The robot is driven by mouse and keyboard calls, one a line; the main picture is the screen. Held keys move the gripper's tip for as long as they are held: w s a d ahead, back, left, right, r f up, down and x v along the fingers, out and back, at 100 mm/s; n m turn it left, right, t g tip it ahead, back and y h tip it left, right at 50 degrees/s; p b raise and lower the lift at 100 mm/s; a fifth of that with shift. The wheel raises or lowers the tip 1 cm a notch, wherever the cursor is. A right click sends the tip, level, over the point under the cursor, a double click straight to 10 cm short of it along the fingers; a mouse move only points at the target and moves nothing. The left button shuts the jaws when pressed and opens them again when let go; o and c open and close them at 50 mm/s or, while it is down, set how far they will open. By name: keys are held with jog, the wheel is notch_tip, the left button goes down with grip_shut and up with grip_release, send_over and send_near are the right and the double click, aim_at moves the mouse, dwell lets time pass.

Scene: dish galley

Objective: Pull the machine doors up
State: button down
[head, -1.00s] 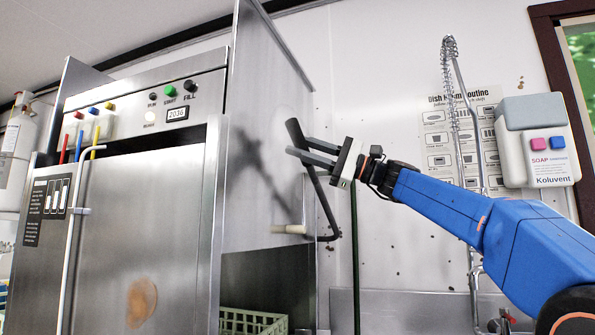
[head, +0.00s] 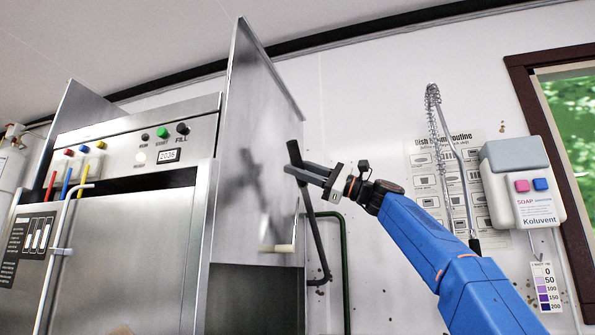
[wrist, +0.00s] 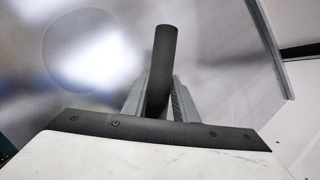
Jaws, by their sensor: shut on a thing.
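The dish machine stands at the left in the head view, with a steel front panel (head: 130,250) and a tall steel side door (head: 262,130) that reaches well above the control box. A dark bent handle bar (head: 317,235) runs along the right side of the door. My gripper (head: 300,172) is shut on the upper end of this bar. In the wrist view the bar (wrist: 161,70) stands up between the two fingers, with the blurred steel door behind it. Below the door's lower edge a dark opening (head: 255,298) shows.
The control box carries run, start and fill buttons and a counter (head: 168,155). A soap dispenser (head: 522,185), a poster (head: 430,165) and a coiled spray hose (head: 437,120) are on the wall at right.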

jog(key=shift+w+d+r, duration=0.15)
jog(key=shift+w+r, duration=0.05)
jog(key=shift+w, duration=0.05)
jog(key=c, duration=1.5)
grip_release()
jog(key=shift+w, duration=0.1)
jog(key=shift+o, duration=0.2)
jog(key=shift+f, duration=0.1)
jog(key=v, duration=1.7)
jog(key=shift+d, duration=0.2)
jog(key=shift+f, duration=0.1)
